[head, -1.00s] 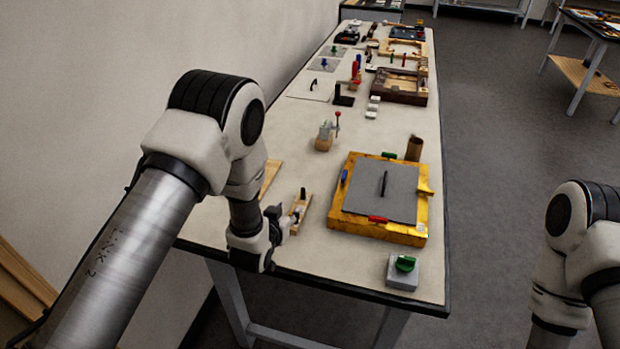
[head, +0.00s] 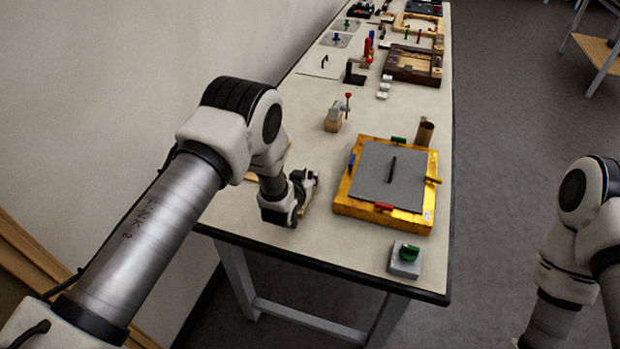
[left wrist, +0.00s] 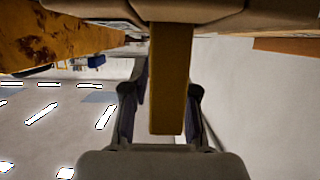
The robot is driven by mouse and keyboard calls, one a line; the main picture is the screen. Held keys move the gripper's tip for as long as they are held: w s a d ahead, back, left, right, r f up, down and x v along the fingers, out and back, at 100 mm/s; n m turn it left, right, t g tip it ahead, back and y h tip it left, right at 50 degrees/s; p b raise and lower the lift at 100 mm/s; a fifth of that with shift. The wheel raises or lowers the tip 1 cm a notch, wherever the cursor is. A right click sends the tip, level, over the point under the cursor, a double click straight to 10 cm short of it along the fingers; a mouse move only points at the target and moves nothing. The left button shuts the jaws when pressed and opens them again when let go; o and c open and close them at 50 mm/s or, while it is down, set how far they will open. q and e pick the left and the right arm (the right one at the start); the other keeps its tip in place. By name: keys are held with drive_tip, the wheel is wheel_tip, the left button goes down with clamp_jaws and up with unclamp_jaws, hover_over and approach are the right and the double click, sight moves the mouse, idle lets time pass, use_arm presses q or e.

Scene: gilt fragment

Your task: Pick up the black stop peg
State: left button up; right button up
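My left gripper (head: 308,183) is low over the table at the near left. It largely covers a small wooden holder (head: 306,206), and the black peg seen upright there earlier is hidden now. In the left wrist view the two dark fingers (left wrist: 165,105) stand apart, with a tan wooden bar (left wrist: 170,80) between them. I cannot tell whether they touch it. No black peg can be made out in that view. My right gripper is out of view; only part of that arm shows.
A yellow frame (head: 342,204) with a grey panel (head: 375,185) and coloured pegs is to the right of my left gripper. A grey block with a green knob (head: 408,253) stands at the near edge. A small clamp-like fixture (head: 335,117) stands behind. Bare table lies between.

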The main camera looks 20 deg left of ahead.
use_arm(q)
clamp_jaws()
drive_tip(key=shift+w+f, duration=0.1)
